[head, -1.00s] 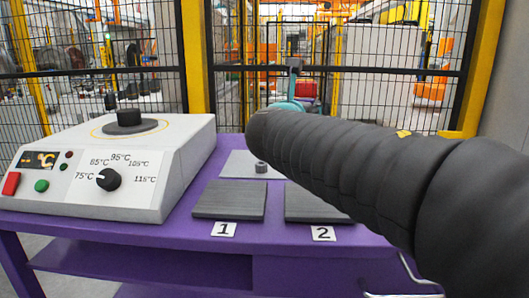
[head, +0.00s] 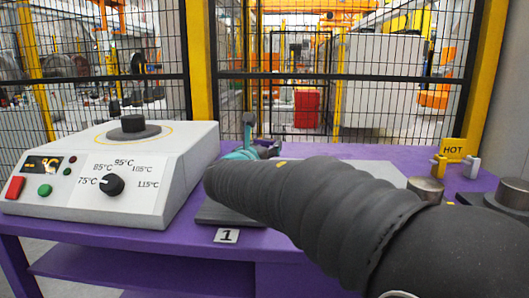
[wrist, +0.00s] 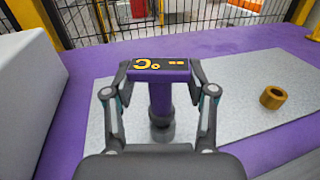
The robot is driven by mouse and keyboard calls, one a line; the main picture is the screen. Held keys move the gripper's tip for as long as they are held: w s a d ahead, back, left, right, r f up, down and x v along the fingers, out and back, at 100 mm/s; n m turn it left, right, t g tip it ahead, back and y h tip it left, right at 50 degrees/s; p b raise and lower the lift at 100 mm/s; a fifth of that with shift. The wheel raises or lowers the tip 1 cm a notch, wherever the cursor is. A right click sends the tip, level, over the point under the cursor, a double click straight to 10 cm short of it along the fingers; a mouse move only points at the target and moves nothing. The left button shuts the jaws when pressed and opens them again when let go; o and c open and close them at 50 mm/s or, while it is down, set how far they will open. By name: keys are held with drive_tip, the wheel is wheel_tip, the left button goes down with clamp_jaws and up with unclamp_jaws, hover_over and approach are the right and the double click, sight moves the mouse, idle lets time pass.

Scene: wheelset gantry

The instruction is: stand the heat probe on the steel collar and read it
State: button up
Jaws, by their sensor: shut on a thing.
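The heat probe (wrist: 161,88) is purple, with a display reading "°C" and two dashes. It stands upright in the wrist view, its dark lower end pointing down. My gripper (wrist: 160,92) is shut on it, one finger on each side. A brass-coloured collar (wrist: 273,97) lies to the right on the same grey plate (wrist: 225,75). In the head view my gripper (head: 247,152) is mostly hidden behind my arm.
A white heater box (head: 120,170) with a temperature dial stands on the left of the purple table (head: 170,258). A dark pad marked 1 (head: 215,212) is partly covered by my arm. At right are a steel cylinder (head: 425,190) and a HOT sign (head: 455,149). A mesh fence stands behind.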

drive_tip(key=shift+f, duration=0.45)
drive_tip(key=shift+f, duration=0.1)
drive_tip(key=shift+f, duration=0.15)
drive_tip(key=o, duration=1.3)
drive_tip(key=shift+r, duration=0.3)
drive_tip(key=v, duration=1.2)
drive_tip(key=shift+b, duration=0.3)
